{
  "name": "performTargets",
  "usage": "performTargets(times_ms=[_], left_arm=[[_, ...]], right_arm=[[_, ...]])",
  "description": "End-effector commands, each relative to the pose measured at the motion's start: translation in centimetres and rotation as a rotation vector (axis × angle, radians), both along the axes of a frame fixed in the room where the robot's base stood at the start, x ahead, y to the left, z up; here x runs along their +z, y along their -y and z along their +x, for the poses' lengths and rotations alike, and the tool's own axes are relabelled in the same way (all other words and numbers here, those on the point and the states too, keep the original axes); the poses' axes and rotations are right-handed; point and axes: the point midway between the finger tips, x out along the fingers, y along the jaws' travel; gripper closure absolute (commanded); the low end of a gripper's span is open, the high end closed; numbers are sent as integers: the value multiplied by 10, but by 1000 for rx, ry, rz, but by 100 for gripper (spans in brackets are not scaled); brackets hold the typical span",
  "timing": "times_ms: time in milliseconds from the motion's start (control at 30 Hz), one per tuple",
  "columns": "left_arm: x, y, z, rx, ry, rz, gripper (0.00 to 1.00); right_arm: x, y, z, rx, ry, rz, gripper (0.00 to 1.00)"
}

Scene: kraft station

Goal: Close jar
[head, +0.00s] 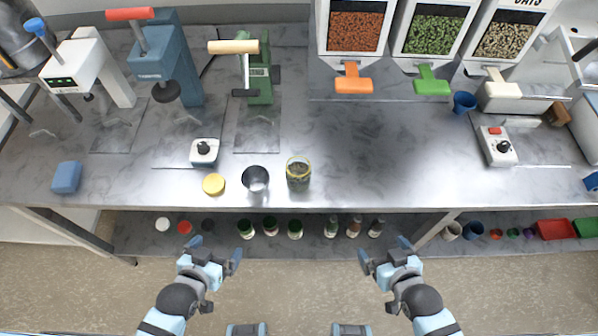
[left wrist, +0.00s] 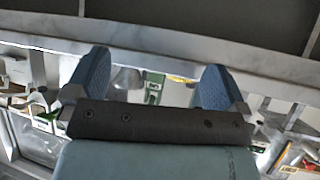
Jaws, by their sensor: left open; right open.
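A clear jar (head: 298,176) with a yellow rim and dark contents stands upright near the table's front edge in the head view. A yellow lid (head: 213,184) lies flat on the table to its left, apart from the jar. A metal cup (head: 256,180) stands between the lid and the jar. My left gripper (head: 213,251) is open and empty, in front of the table and below the lid in the picture. Its two blue fingers (left wrist: 153,82) are spread in the left wrist view. My right gripper (head: 388,252) is open and empty, in front of the table to the right.
The table (head: 400,155) is clear right of the jar. A blue sponge (head: 67,177) lies at the left. Presses (head: 165,60) stand at the back left, dispensers (head: 355,35) at the back. A lower shelf (head: 270,243) holds several jars.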

Motion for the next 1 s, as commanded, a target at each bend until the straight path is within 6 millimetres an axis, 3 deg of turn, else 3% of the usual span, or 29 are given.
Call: performTargets(times_ms=[267,333,533,633,767,900,1000], left_arm=[[0,0,0,0,0,0,0],[0,0,0,0,0,0,8],[1,1,0,-2,2,1,8],[9,5,12,-30,56,28,8],[42,21,51,-133,254,133,8],[105,55,99,-309,614,327,8],[154,84,119,-437,902,486,8]], right_arm=[[0,0,0,0,0,0,1],[0,0,0,0,0,0,1],[0,0,0,0,0,0,1],[-1,0,0,0,0,0,1],[-4,0,0,0,1,0,1],[-9,0,0,1,0,1,1],[-13,-1,0,0,0,1,1]])
